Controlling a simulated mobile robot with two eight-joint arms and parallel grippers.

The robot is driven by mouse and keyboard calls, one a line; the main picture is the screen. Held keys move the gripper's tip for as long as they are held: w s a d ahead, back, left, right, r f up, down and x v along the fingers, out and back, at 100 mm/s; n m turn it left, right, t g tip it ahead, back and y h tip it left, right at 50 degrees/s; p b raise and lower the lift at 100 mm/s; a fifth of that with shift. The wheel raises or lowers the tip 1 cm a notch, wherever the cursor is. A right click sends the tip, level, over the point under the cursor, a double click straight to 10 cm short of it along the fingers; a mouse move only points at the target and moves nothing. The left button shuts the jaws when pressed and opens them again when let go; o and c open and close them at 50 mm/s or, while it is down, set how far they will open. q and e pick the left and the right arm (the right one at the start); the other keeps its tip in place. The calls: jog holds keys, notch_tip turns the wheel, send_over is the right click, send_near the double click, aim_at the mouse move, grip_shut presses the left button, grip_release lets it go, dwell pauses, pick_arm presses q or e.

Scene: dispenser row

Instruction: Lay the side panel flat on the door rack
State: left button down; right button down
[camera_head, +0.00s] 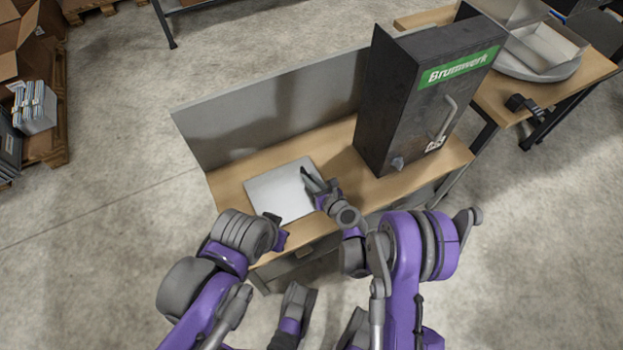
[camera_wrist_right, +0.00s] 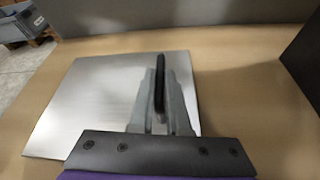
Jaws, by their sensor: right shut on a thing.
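A flat, silver-grey panel (camera_head: 270,194), which I take to be the side panel, is at the front left of the wooden bench. It looks level; whether it touches the wood cannot be told. My right gripper (camera_head: 309,180) is over the panel's right part. In the right wrist view the panel (camera_wrist_right: 95,95) extends left of the fingers, which are shut on a narrow black upright piece (camera_wrist_right: 159,85), seemingly its handle. My left gripper (camera_head: 277,228) is near the panel's front edge, partly hidden by its own wrist; its fingers are unclear. I cannot pick out a door rack.
A dark dispenser cabinet (camera_head: 402,105) with a green label and a handle stands on the bench, right of the panel. A grey upright board (camera_head: 270,105) runs along the bench's back. Bare wood (camera_head: 345,160) lies between panel and cabinet. Another table (camera_head: 490,95) is at the right.

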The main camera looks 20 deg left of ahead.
jog(key=c, duration=0.8)
grip_release()
jog(key=shift+d, duration=0.1)
jog(key=v, duration=1)
jog(key=shift+s+d+r+p, duration=0.1)
jog(key=shift+s+d+p, duration=0.15)
jog(key=shift+p, duration=0.05)
